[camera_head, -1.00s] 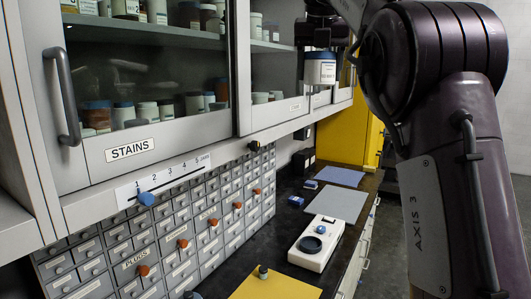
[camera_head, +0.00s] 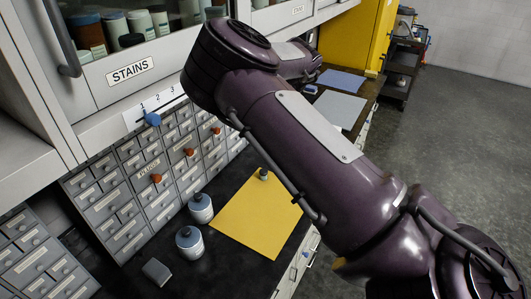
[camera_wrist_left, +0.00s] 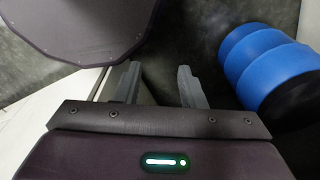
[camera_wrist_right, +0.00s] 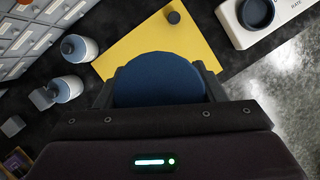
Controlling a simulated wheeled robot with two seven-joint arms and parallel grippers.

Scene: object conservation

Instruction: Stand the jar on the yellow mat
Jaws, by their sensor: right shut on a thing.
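The held jar shows its round dark blue lid (camera_wrist_right: 158,80) in the right wrist view; its body is hidden below. My right gripper (camera_wrist_right: 160,92) is shut on it, a finger at each side. The yellow mat (camera_head: 245,220) lies flat on the dark bench; in the right wrist view the mat (camera_wrist_right: 140,43) appears beyond the jar and partly behind it. In the head view my right arm hides the gripper and jar. A small dark knobbed object (camera_head: 263,174) stands at the mat's far edge. My left gripper (camera_wrist_left: 160,85) is open and empty, away from the bench.
Two blue-lidded jars (camera_head: 201,208) (camera_head: 190,243) stand left of the mat. A small grey block (camera_head: 156,271) lies nearer. Drawers (camera_head: 150,190) and cabinets (camera_head: 120,85) line the left side. Most of the mat is bare.

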